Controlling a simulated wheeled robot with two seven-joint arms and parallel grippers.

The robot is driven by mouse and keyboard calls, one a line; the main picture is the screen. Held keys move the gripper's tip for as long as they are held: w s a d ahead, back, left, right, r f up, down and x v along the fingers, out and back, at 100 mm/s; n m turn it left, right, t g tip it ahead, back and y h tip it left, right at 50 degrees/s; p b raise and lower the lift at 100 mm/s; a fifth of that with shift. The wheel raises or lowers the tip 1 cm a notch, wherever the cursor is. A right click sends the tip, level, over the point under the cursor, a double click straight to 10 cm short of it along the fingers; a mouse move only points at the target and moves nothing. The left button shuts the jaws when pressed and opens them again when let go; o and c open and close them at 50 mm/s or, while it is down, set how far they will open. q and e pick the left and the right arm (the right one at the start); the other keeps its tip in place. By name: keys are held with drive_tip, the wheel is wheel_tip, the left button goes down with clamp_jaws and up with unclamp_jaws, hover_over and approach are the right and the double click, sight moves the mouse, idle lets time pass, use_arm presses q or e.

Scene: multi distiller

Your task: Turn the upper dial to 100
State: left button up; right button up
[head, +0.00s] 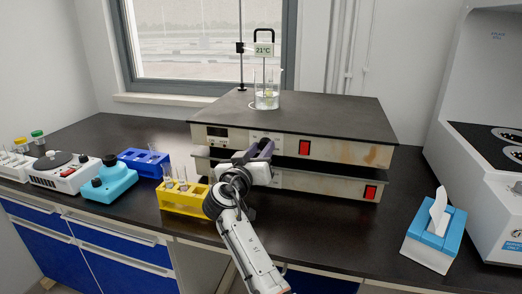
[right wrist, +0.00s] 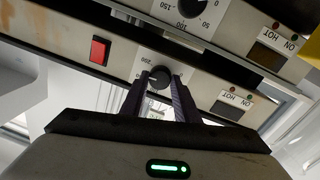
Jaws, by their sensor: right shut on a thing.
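Two stacked hotplate units stand at the back of the bench. The upper unit (head: 335,149) has a small dark display at its left and a red switch at its right. In the right wrist view, which is upside down, the upper dial (right wrist: 160,77) is a black knob with printed scale numbers around it. My right gripper (head: 262,147) is shut on this dial, one finger on each side; it also shows in the right wrist view (right wrist: 160,92). Its fingers hide part of the scale, so I cannot read the setting. My left gripper is not in view.
The lower dial (right wrist: 190,6) is close by on the lower unit (head: 325,186). A beaker (head: 266,98) stands on the upper plate. A yellow tube rack (head: 184,198) is left of my arm. A tissue box (head: 433,238) is at the right, with clear bench between.

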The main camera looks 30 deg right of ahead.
drive_tip(key=shift+n, duration=0.3)
drive_tip(key=n, duration=0.3)
drive_tip(key=shift+n, duration=0.4)
drive_tip(key=n+p, duration=0.1)
drive_tip(key=n, duration=0.3)
drive_tip(key=shift+n+t+p, duration=0.3)
drive_tip(key=shift+n, duration=0.1)
drive_tip(key=n+p, duration=0.1)
drive_tip(key=n, duration=0.1)
drive_tip(key=shift+n, duration=0.4)
drive_tip(key=n+p, duration=0.1)
drive_tip(key=n, duration=0.1)
drive_tip(key=shift+n+p, duration=0.3)
drive_tip(key=shift+p, duration=0.1)
drive_tip(key=shift+s+n+t+p, duration=0.1)
drive_tip(key=shift+n+t+p, duration=0.25)
drive_tip(key=shift+n, duration=0.35)
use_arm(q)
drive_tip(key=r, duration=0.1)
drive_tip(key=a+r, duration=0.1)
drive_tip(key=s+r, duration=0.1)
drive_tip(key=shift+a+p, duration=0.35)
use_arm(e)
drive_tip(key=shift+f+n, duration=0.1)
drive_tip(key=shift+n, duration=0.5)
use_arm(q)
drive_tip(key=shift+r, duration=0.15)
use_arm(e)
drive_tip(key=shift+f+n, duration=0.1)
drive_tip(key=shift+n, duration=0.2)
